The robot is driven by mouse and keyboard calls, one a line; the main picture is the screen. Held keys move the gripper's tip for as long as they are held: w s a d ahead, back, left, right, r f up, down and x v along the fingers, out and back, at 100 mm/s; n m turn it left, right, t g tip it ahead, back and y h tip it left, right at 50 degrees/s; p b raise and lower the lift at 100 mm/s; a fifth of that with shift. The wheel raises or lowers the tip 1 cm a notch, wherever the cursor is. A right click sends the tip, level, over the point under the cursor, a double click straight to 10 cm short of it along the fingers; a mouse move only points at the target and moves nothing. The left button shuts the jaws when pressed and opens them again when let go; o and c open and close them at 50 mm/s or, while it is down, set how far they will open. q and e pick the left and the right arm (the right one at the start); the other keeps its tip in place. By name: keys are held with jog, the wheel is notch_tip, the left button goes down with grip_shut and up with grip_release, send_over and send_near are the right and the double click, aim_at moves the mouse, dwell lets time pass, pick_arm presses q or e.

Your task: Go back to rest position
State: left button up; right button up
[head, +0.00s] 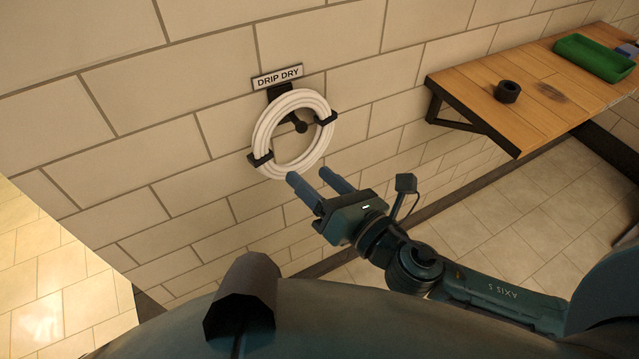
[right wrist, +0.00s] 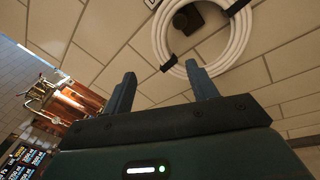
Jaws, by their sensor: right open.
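My right gripper (head: 311,184) is open and empty, its two blue fingers pointing up and left toward the tiled wall. It is just below and to the right of a coiled white hose (head: 265,131). The hose hangs on a dark wall bracket (head: 299,125) under a "DRIP DRY" sign (head: 278,77). In the right wrist view, the fingers (right wrist: 163,92) show apart with nothing between them, and the white hose (right wrist: 238,48) is beyond them. My left gripper is not in view.
A wooden wall shelf (head: 540,75) at the right holds a dark ring-shaped part (head: 507,92), a green tray (head: 568,61) and a partly seen blue item (head: 627,49). A copper vessel (right wrist: 68,105) shows in the right wrist view beside a lit menu board (right wrist: 22,158). Tiled floor (head: 500,215) is clear below.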

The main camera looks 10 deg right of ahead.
jog(key=s+d+f+m+g+h, duration=0.1)
jog(key=s+d+f+m+h, duration=0.1)
jog(key=f+m, duration=0.5)
jog(key=s+d+f+m+g+h, duration=0.2)
jog(key=f+m, duration=0.5)
jog(key=m, duration=0.8)
jog(key=s+d+f+m+g+h, duration=0.1)
jog(key=s+d+f+m, duration=0.3)
jog(key=m, duration=0.7)
notch_tip(320, 180, down, 3)
jog(key=shift+s+r+g+h, duration=0.1)
jog(key=shift+s+g+h, duration=0.35)
jog(key=shift+s, duration=0.45)
jog(key=shift+c, duration=0.6)
